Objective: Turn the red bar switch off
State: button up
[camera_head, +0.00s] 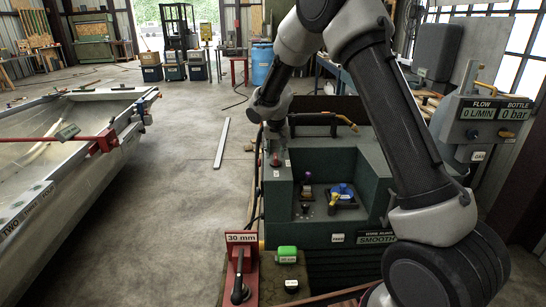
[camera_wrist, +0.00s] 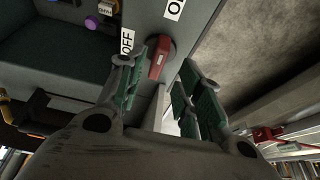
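In the wrist view the red bar switch (camera_wrist: 159,57) sits on a dark round base on a grey panel. Its long axis runs toward a cut-off white label (camera_wrist: 175,9) starting with "O". The white "OFF" label (camera_wrist: 127,42) is left of the bar. My gripper (camera_wrist: 163,60) is open, with one green-padded finger on each side of the bar and visible gaps. I cannot tell how deep the fingertips reach. In the head view my gripper (camera_head: 275,146) points down over the left top of the green cabinet (camera_head: 330,163), where a small red part shows.
Purple and yellow controls (camera_head: 334,198) and a blue knob (camera_head: 343,190) sit in the cabinet's recess. A red "30 mm" plate with a black lever (camera_head: 240,288) and a green block (camera_head: 287,253) are in front. A boat hull (camera_head: 60,165) lies left; the floor between is mostly clear.

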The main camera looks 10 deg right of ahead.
aim_at(276, 156)
jog(key=x, duration=0.4)
jog(key=shift+d, duration=0.15)
jog(key=shift+s, duration=0.1)
grip_shut()
